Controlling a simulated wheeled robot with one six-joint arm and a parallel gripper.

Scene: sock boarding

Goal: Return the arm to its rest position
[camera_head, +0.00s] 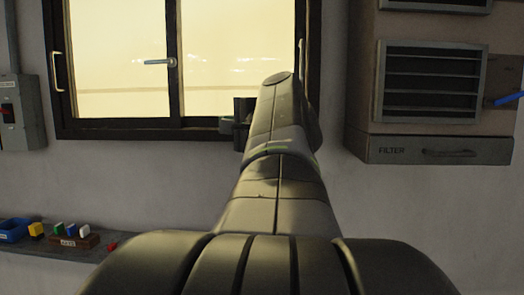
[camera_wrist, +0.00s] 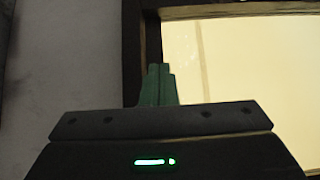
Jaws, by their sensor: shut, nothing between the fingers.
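My gripper shows in the wrist view (camera_wrist: 158,84), with its two green fingers together and nothing between them. The fingers point up, in front of the dark window frame. In the head view my arm rises from the bottom centre toward the window, and my gripper is mostly hidden behind it. A small dark and green part of my gripper end shows at the left of the arm, near the window's lower edge.
A lit window (camera_head: 120,65) with a dark frame is ahead. A filter cabinet (camera_head: 430,95) is on the wall at right, a grey switch box (camera_head: 20,112) at left. A low shelf (camera_head: 60,253) at lower left holds a blue bin (camera_head: 13,230) and small coloured items.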

